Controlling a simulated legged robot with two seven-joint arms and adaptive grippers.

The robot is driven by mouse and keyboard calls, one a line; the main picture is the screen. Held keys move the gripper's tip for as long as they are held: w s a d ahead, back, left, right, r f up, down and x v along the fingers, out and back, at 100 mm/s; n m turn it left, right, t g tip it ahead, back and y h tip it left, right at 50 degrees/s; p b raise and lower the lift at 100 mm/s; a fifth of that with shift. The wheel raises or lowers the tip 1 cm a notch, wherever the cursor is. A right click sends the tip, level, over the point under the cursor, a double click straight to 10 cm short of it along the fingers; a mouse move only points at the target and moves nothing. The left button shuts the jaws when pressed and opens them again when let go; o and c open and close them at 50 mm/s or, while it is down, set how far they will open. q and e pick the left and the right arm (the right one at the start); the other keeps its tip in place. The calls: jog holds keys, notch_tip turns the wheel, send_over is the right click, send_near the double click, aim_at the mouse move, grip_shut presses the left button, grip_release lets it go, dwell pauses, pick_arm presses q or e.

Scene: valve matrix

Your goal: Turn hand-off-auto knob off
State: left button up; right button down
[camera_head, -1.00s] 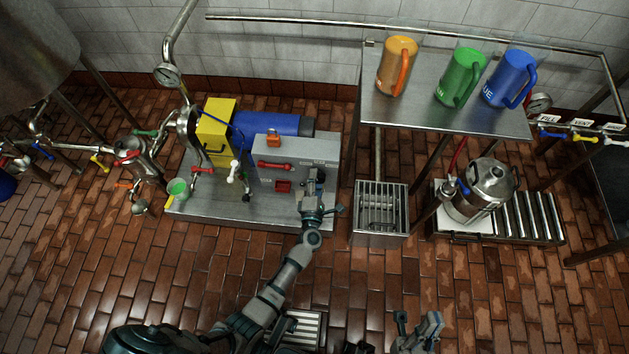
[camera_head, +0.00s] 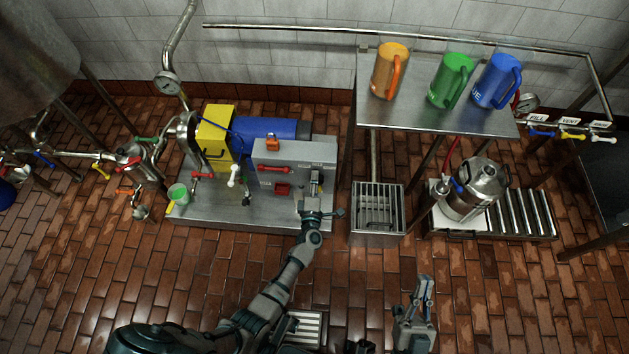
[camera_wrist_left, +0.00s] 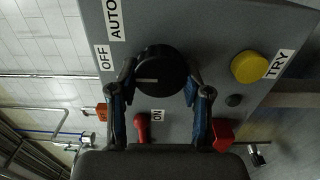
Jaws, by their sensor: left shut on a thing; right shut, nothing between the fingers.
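The black hand-off-auto knob (camera_wrist_left: 160,72) is on a grey panel (camera_wrist_left: 222,30) in the left wrist view. A pale mark on the knob points left, toward the OFF label (camera_wrist_left: 104,58). The AUTO label (camera_wrist_left: 114,19) is above OFF. My left gripper (camera_wrist_left: 160,85) is shut on the knob, a finger on either side. In the head view my left gripper (camera_head: 315,192) is at the front right of the grey control box (camera_head: 290,152) and hides the knob. My right gripper (camera_head: 425,284) is shut and empty over the floor.
A yellow button (camera_wrist_left: 249,67) with a TRY label sits right of the knob. A red handle (camera_head: 275,168) is on the box. A shelf (camera_head: 430,118) holding orange, green and blue mugs stands to the right. Brick floor in front is mostly clear.

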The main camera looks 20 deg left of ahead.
pick_arm(q)
jog(key=shift+s+d+f, duration=0.1)
jog(key=shift+d+f, duration=0.1)
jog(key=shift+f, duration=0.1)
jog(key=o, duration=1.2)
jog(key=shift+r, duration=0.1)
jog(key=v, duration=1.2)
